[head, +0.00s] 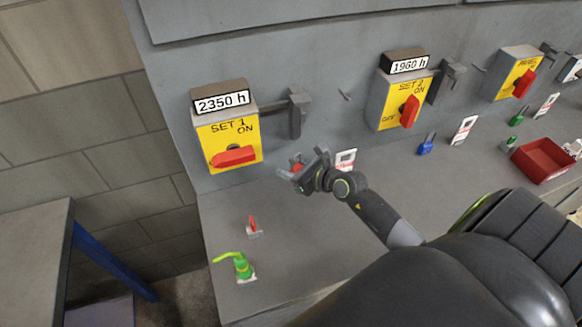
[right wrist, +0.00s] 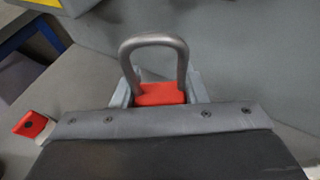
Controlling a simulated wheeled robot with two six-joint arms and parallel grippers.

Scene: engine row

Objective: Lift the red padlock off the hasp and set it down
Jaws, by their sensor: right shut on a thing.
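The red padlock (right wrist: 160,94) sits between the fingers of my right gripper (right wrist: 160,98), its grey shackle pointing up and free of any bar in the right wrist view. In the head view my right gripper (head: 298,174) is shut on the padlock (head: 297,165), mostly hidden by the fingers, above the grey ledge (head: 320,225). A dark grey bracket (head: 296,113), perhaps the hasp, stands on the wall right of the yellow SET 1 switch box (head: 222,136), apart from the padlock. The box has a red handle (head: 233,156). My left gripper is not in view.
A small red-handled piece (head: 252,228) and a green piece (head: 240,266) stand on the ledge's left front. A white tag (head: 346,159) is just right of the gripper. Farther right are a blue padlock (head: 426,146) and red bin (head: 543,161). Ledge between is clear.

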